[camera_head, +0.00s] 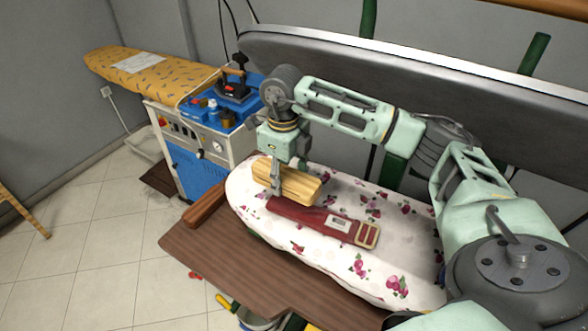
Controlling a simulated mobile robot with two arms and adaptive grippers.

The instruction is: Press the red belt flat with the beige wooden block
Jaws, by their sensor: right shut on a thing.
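The red belt (305,215) lies on the floral-covered ironing board (400,245), with its buckle end (368,235) toward the right. The beige wooden block (296,183) is held by my right gripper (276,175), which is shut on it. The block is at the belt's left end, just above or touching it; I cannot tell which. The block hides part of the board behind it. My left gripper is not in view.
A blue and white ironing machine (200,150) with an iron (232,88) stands at the back left. A yellow ironing board (145,70) is behind it. A long grey board (450,90) stands behind my arm.

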